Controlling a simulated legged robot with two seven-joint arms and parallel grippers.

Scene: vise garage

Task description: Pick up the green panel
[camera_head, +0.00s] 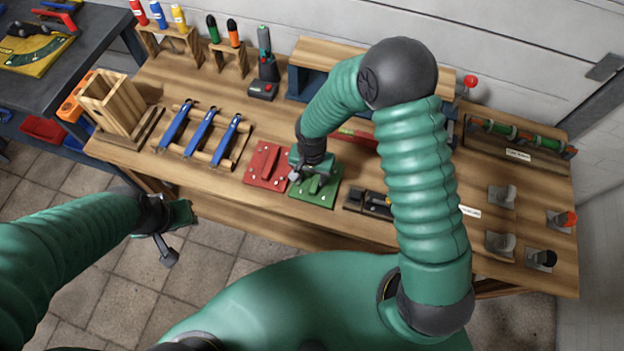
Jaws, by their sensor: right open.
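The green panel (318,196) lies on the wooden workbench, just right of a red panel (266,166). Both look like flat square plates with a raised handle and small pale studs. My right gripper (302,172) is over the left part of the green panel, open, with its fingers around or beside the handle; I cannot tell which. The gripper hides the panel's upper left part. My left gripper (174,236) hangs over the tiled floor in front of the bench, away from the panels, and its jaw opening is unclear.
Blue-handled tools (197,133) lie on a wooden rack left of the panels. Small metal holders (500,243) stand at the far right. A wooden shelf (320,52) rises behind. The bench's front strip is clear.

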